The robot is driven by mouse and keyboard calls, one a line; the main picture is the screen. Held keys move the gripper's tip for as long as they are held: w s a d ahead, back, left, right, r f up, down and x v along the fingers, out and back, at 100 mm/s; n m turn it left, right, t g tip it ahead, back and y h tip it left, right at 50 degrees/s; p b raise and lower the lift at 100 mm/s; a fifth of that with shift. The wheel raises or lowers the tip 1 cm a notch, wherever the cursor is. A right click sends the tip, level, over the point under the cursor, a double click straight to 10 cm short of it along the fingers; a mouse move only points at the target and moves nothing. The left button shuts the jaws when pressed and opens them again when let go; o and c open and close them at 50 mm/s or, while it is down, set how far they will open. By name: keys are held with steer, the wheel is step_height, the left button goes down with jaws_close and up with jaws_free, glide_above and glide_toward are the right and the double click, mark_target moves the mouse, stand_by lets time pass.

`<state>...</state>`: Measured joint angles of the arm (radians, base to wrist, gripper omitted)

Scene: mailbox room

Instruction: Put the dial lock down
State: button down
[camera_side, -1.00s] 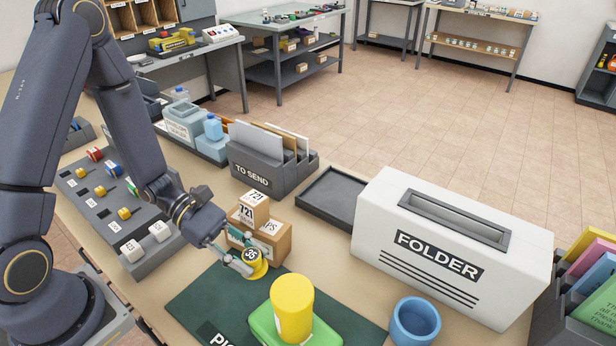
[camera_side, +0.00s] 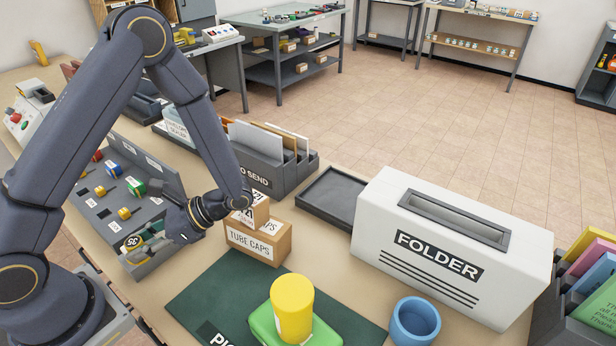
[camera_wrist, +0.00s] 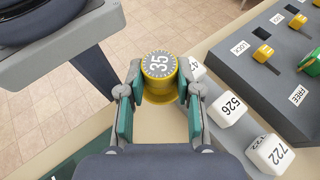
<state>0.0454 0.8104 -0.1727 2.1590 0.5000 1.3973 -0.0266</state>
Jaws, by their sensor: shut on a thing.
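The dial lock (camera_wrist: 160,66) is a yellow cylinder with a wider yellow base and a dark dial marked 35. My gripper (camera_wrist: 158,88) is shut on it, with a teal-padded finger on each side.
White blocks marked 526 (camera_wrist: 228,109) and 722 (camera_wrist: 270,153) stand close to the right finger. The panel holds several coloured knobs and LOCK and FREE labels. A tube caps box (camera_side: 252,245), green mat (camera_side: 205,300) and yellow cylinder on a green block (camera_side: 292,308) are to the right.

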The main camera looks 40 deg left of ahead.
steer(key=w+a+m+t+y, duration=0.1)
steer(key=w+m+t, duration=0.1)
steer(key=w, duration=0.1)
steer(key=w+a+r+m+t+y, duration=0.1)
steer(key=w+a+m+t+y, duration=0.1)
steer(key=w+m+t, duration=0.1)
steer(key=w+a+m+t+y, duration=0.1)
steer(key=w+m+t+y, duration=0.1)
steer(key=w+m+t, duration=0.1)
steer(key=shift+w+a+r, duration=0.15)
steer(key=shift+w+r, duration=0.05)
steer(key=shift+w, duration=0.25)
steer(key=shift+w+a+r, duration=0.1)
steer(key=shift+w+r, duration=0.1)
steer(key=shift+w, duration=0.2)
steer(key=w+r+m+t, duration=0.4)
steer(key=w+m+t, duration=0.3)
steer(key=w, duration=0.4)
steer(key=w+a+f+n+g, duration=0.2)
steer(key=a+n+g, duration=0.1)
steer(key=a, duration=1.5)
steer(key=w+a+f+n+g, duration=0.2)
steer(key=a+n+g, duration=0.1)
steer(key=a, duration=1.5)
steer(key=f, duration=0.4)
steer(key=a+f, duration=0.1)
steer(key=f, duration=0.1)
steer(key=shift+s, duration=0.35)
steer(key=shift+f, duration=2.1)
